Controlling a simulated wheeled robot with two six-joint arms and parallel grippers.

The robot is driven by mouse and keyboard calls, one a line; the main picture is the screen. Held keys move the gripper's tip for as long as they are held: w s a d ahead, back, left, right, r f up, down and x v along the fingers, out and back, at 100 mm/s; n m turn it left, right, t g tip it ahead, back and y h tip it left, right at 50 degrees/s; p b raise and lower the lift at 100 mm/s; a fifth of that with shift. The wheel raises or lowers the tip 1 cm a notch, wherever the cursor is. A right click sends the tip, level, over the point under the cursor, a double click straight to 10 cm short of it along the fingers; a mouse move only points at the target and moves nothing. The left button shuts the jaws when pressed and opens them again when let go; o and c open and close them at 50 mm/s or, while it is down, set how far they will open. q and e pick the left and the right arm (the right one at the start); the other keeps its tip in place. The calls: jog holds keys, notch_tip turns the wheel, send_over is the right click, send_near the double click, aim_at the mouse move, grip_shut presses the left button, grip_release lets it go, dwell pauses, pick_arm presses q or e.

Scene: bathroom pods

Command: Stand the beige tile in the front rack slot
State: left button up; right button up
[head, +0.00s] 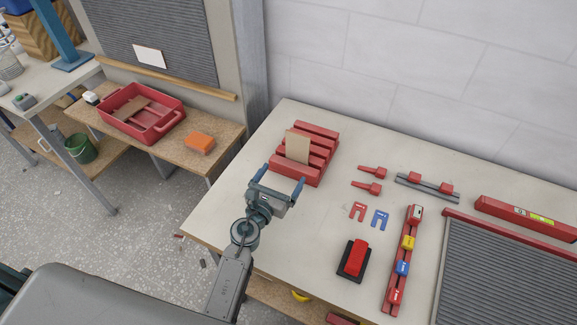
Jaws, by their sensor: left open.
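The beige tile (297,147) stands upright, leaning slightly, in the red slotted rack (317,131) on the light workbench. Its lower edge is hidden among the rack's front bars, and I cannot tell for certain which slot holds it. My left gripper (282,176) is open and empty, just in front of the rack on its near-left side. Its two blue fingers point toward the rack and are apart from the tile. My right gripper is not in view.
Right of the rack lie red clamps (371,172), red and blue U-shaped pieces (380,220), a long red rail (396,270) with coloured blocks and a red-topped black block (354,260). A red tray (139,113) and orange block (200,143) sit on the lower left bench.

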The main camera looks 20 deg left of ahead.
pick_arm(q)
jog(key=shift+s+a, duration=0.15)
jog(key=shift+s, duration=0.55)
jog(key=shift+s+a, duration=0.1)
jog(key=shift+s, duration=0.55)
